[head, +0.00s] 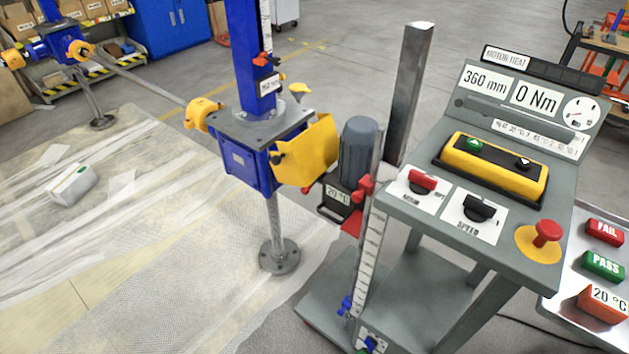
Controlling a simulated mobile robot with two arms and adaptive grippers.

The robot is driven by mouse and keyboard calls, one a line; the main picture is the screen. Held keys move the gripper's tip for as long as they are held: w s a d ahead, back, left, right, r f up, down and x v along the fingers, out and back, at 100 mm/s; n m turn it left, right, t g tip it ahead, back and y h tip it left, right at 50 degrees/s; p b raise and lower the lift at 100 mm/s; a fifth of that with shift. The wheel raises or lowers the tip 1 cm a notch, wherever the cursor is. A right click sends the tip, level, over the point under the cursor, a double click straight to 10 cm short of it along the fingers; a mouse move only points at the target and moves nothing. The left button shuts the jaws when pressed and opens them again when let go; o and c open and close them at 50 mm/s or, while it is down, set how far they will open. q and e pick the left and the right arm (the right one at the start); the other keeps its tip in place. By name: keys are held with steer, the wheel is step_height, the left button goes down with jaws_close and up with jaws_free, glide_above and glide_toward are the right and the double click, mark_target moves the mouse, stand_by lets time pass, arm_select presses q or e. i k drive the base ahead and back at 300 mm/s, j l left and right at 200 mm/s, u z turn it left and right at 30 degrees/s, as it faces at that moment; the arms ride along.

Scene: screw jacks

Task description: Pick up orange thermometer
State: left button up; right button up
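The orange thermometer (602,304) lies on the grey tray (565,308) at the lower right edge of the head view. Its white display reads 20 °C. It sits just in front of the green PASS block (603,265), with the red FAIL block (604,232) behind that. Its right side is close to the picture's edge. Neither of my grippers shows in this view.
The grey control console (440,222) with a red emergency button (547,234) stands left of the tray. A blue screw jack (245,165) with a motor (358,150) stands further left. A dark display (338,200) near the motor also reads 20 °C.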

mark_target(600, 304)
steer(key=z, duration=1.9)
